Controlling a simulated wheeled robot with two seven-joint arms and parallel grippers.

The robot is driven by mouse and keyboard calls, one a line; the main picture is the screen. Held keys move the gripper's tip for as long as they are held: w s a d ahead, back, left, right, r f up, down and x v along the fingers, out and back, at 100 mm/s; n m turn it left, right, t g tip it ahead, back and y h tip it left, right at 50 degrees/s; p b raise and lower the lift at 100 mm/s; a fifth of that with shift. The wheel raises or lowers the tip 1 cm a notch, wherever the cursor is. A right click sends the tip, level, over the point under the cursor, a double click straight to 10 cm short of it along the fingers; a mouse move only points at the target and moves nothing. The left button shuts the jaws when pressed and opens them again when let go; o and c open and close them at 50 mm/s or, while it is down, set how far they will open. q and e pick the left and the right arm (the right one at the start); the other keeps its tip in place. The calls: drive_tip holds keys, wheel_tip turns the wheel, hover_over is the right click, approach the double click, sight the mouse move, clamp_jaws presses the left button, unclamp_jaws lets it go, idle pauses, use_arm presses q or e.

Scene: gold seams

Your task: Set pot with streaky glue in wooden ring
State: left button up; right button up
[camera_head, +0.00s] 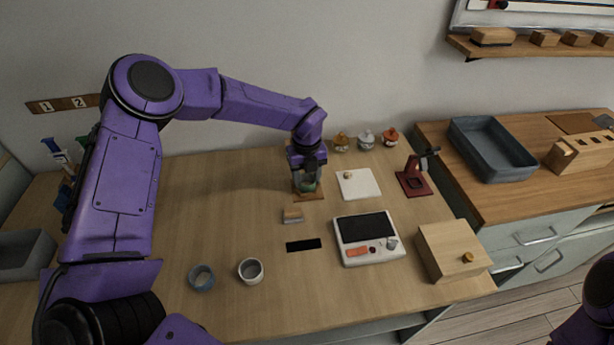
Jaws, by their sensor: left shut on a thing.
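My left gripper (307,181) reaches down at the back middle of the table, shut on a small greenish pot (308,187). The gripper's fingers hide much of the pot. The pot is at a brown wooden piece (310,197) on the table, which may be the wooden ring; I cannot tell whether the pot rests in it or is held just above. Any glue streaks on the pot are too small to see. Part of my right arm shows at the lower right edge, but its gripper is out of view.
A blue-grey cup (202,278) and a whitish cup (250,271) stand at the front left. A small block (292,215), a white board (372,181), a scale-like device (352,256), a red stand (413,187) and a wooden box (438,261) surround the gripper's area. Several small pots line the back.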

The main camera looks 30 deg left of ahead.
use_arm(q)
drive_tip(key=shift+f, duration=0.1)
idle(0.3)
drive_tip(key=o, duration=1.1)
drive_tip(key=shift+c, duration=0.2)
drive_tip(key=shift+r+p, duration=1.7)
drive_tip(key=shift+r, duration=0.85)
wheel_tip(320, 180, up, 10)
drive_tip(key=b, duration=0.2)
drive_tip(key=shift+r, duration=0.25)
